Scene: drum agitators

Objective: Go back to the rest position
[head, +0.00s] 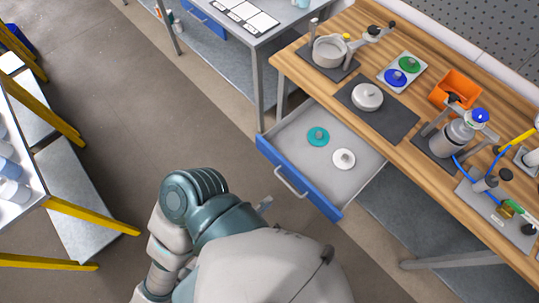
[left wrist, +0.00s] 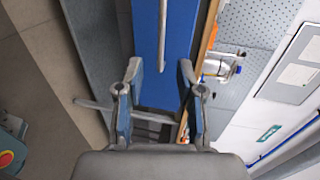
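The drawer (head: 298,185) is pulled out and holds a teal disc (head: 318,136) and a white disc (head: 344,158). My right gripper is not in view.
The wooden workbench (head: 430,75) carries a metal pot (head: 330,50), a round lidded piece (head: 367,97), green and blue discs, an orange bin (head: 456,88) and a bottle (head: 457,137). A yellow-legged table (head: 20,175) stands at left. The floor between is clear.

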